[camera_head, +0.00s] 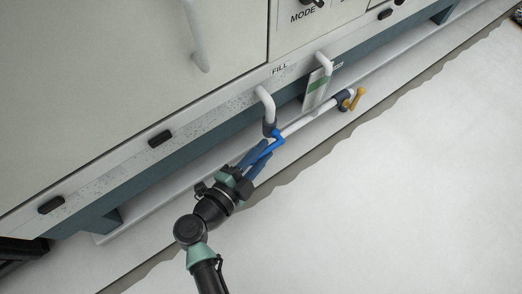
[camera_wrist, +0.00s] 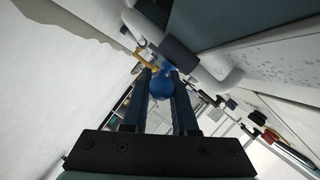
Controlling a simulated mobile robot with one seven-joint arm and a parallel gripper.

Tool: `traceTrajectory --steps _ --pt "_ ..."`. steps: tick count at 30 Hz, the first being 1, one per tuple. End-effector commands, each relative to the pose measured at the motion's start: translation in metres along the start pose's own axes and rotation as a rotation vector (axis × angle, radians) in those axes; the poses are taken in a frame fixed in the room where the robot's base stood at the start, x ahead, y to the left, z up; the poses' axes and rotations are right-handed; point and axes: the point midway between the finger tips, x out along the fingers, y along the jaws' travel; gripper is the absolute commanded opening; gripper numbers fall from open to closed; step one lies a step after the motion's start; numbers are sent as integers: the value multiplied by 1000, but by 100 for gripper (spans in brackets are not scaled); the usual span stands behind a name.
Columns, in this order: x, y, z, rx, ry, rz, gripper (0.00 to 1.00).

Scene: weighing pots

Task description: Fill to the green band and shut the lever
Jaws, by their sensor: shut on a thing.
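The blue lever (camera_head: 276,139) sits on a valve on a white pipe below the FILL label. My gripper (camera_head: 258,157) reaches it from below left and is shut on it. In the wrist view the lever's round blue end (camera_wrist: 162,88) sits between the two fingers of my gripper (camera_wrist: 160,96). A pale gauge strip with a green band (camera_head: 316,86) stands upright beside the pipes. Any liquid level in it is too small to tell. A yellow lever (camera_head: 358,98) is on the pipe's right end; it also shows in the wrist view (camera_wrist: 147,50).
A large pale cabinet (camera_head: 130,80) with dark latches stands behind the pipes. A white bent pipe (camera_head: 265,100) drops to the valve, and another bent pipe (camera_head: 325,62) is to its right. The pale floor (camera_head: 400,190) in front is clear.

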Motion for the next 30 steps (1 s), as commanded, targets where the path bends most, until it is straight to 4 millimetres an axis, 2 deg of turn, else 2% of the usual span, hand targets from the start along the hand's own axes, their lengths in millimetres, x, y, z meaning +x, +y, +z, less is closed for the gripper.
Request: traceTrajectory --steps 30 --pt "-2 -6 -3 8 -19 23 0"
